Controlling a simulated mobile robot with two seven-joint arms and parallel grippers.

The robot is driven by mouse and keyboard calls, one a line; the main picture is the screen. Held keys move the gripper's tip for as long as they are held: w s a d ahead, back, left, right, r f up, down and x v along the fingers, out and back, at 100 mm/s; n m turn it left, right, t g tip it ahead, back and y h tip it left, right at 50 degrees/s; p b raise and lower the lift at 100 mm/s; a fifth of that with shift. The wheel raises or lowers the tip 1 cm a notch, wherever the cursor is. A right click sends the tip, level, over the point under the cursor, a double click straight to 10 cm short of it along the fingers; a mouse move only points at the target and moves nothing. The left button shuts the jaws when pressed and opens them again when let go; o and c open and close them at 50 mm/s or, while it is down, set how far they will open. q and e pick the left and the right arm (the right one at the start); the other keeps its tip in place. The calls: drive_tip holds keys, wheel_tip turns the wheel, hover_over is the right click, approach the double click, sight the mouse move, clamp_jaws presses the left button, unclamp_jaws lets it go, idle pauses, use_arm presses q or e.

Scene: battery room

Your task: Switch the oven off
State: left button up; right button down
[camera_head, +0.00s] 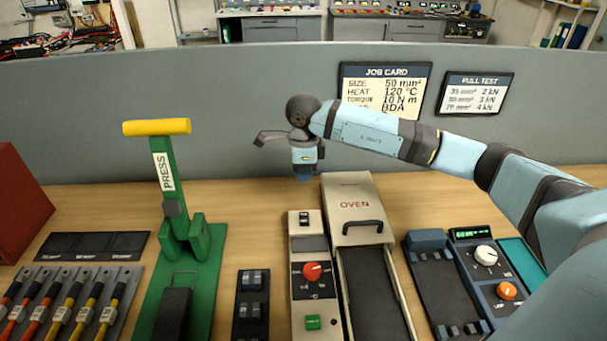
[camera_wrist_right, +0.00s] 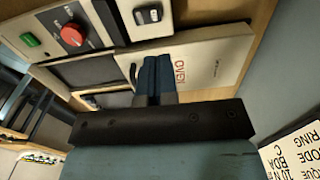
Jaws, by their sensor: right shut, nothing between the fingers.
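The oven (camera_head: 355,190) is a cream box labelled OVEN with a black handle, and its lid also shows in the wrist view (camera_wrist_right: 215,58). A cream control panel (camera_head: 300,245) on its left carries a black rocker switch (camera_head: 304,218), a red knob (camera_head: 312,271) and a green button (camera_head: 313,322). The wrist view shows the rocker switch (camera_wrist_right: 148,14), red knob (camera_wrist_right: 72,35) and green button (camera_wrist_right: 29,40). My right gripper (camera_head: 304,177) is shut and empty, pointing down near the panel's far end, apart from the switch. The switch position is unclear. My left gripper is out of view.
A green press (camera_head: 180,240) with a yellow handle stands left, beside several cables (camera_head: 70,305) in a rack. A small black switch block (camera_head: 251,300) sits left of the panel. A tester (camera_head: 485,270) with knobs stands right. A grey partition (camera_head: 230,110) rises behind.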

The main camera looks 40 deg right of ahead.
sight(303, 212)
wheel_tip(303, 212, down, 10)
drive_tip(key=shift+f+p, duration=0.25)
drive_tip(key=shift+p, duration=0.55)
drive_tip(key=shift+f, duration=0.35)
drive_tip(key=shift+w+f+g+b, duration=0.1)
drive_tip(key=shift+f+g+b, duration=0.2)
drive_tip(key=shift+f+b, duration=0.2)
drive_tip(key=shift+r, duration=0.4)
drive_tip(key=shift+r+p, duration=0.55)
drive_tip(key=shift+r, duration=0.15)
